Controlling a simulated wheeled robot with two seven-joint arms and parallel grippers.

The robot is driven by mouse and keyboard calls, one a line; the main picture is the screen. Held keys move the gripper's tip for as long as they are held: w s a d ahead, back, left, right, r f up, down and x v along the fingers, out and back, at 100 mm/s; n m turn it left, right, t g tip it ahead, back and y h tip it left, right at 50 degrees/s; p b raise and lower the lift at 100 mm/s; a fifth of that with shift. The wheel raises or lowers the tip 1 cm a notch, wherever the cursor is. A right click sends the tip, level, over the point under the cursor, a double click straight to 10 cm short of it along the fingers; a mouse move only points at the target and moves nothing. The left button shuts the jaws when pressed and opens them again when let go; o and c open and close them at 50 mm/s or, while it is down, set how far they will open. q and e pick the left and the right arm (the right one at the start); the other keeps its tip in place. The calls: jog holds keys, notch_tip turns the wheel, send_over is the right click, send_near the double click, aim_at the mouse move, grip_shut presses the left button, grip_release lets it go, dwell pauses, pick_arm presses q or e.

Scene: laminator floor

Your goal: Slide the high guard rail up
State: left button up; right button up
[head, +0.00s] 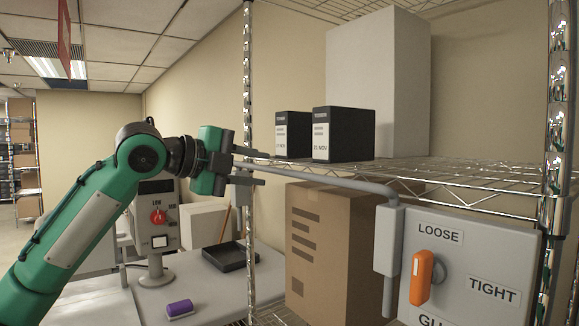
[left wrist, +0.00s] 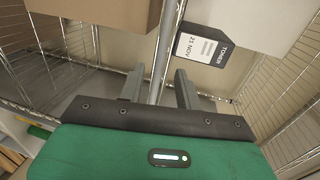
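The guard rail is a grey bar (head: 335,178) running across the front of the wire shelf, bending down at its right end to a grey sleeve beside a control box. My left gripper (head: 266,169) is at the rail's left end, its fingers pointing right, one above and one below the bar. In the left wrist view the rail (left wrist: 166,45) passes between the two separated fingers of the left gripper (left wrist: 160,72). The fingers look open around it; contact is not clear. The right gripper is not in view.
The control box (head: 465,262) has an orange knob (head: 424,279) and LOOSE and TIGHT labels. Dark toner boxes (head: 343,134) and a tall white box (head: 378,75) stand on the shelf (head: 470,172). A cardboard box (head: 335,250) is below. A chrome post (head: 248,80) stands near the gripper.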

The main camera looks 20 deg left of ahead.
aim_at(279, 170)
pick_arm(q)
jog(key=p+x, duration=0.2)
jog(key=x, duration=0.4)
jog(key=shift+w+d, duration=0.15)
jog(key=shift+w, duration=0.2)
jog(key=shift+p+x, duration=0.3)
jog(key=shift+x, duration=0.6)
jog(key=shift+f, duration=0.1)
jog(key=shift+s, duration=0.1)
grip_shut()
